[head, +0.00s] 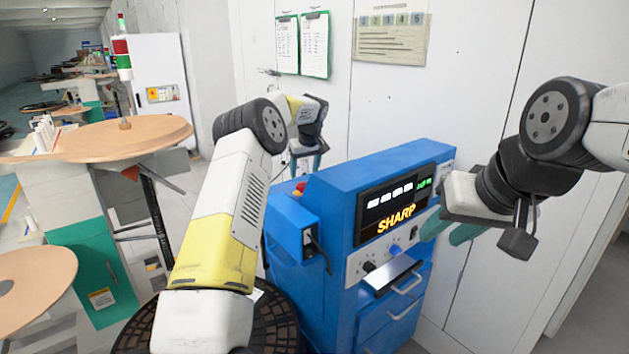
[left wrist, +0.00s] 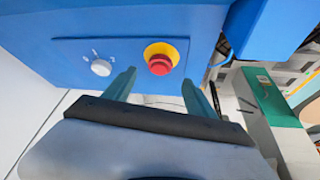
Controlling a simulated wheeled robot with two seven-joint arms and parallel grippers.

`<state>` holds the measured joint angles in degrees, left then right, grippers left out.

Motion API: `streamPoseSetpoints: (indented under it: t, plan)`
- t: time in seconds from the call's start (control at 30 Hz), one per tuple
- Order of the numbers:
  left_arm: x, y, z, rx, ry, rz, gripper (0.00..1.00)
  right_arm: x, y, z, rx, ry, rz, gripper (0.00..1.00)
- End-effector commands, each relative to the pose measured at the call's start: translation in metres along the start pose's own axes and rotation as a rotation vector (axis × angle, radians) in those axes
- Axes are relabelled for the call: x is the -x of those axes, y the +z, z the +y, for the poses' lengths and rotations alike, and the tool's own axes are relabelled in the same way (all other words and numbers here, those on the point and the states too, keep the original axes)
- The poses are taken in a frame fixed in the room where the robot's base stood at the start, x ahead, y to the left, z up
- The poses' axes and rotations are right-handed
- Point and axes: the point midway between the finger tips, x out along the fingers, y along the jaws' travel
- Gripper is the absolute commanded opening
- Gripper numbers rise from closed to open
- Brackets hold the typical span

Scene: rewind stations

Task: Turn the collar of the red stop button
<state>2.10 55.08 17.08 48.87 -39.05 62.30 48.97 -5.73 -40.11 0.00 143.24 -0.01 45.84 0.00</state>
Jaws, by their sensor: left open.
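The red stop button (left wrist: 159,65) is on the blue cabinet's panel in the left wrist view, in a yellow surround (left wrist: 160,50). My left gripper (left wrist: 158,88) is open and empty. Its two teal fingers point toward the panel, one on either side of the button in the picture, and appear short of it. It also shows in the head view (head: 306,166), above the button. My right gripper (head: 454,232) has its teal fingers apart, empty, by the cabinet's front right.
A white knob (left wrist: 101,67) sits left of the button on the same panel. The blue cabinet (head: 335,235) has a lit display, knobs and drawers. A round wooden table (head: 120,140) stands at the left. White wall panels (head: 375,100) rise close behind the cabinet.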

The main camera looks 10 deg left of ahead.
Motion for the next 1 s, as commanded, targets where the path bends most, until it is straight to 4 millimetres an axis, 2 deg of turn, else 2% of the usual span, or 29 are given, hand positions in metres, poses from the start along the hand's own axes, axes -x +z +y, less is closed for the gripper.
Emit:
streamPoseSetpoints:
  t: [0.4,0.57,0.8,0.87,1.0]
  plan:
    - [-0.062,0.001,0.0,-0.002,0.001,-0.002,0.65,0.0,0.0,0.0,0.0,0.0,0.0,0.36]
    - [-0.071,0.001,0.0,-0.003,0.001,-0.002,0.65,0.0,0.0,0.0,0.0,0.0,0.0,0.36]
    - [-0.071,0.001,0.0,-0.003,0.001,-0.001,0.65,0.0,0.0,0.0,0.0,0.0,0.0,0.36]
    - [-0.071,0.001,0.0,-0.003,0.001,-0.001,0.55,0.0,0.0,0.0,0.0,0.0,0.0,0.36]
    - [-0.071,0.001,0.0,-0.003,0.001,-0.001,0.28,0.0,0.0,0.0,0.0,0.0,0.0,0.36]
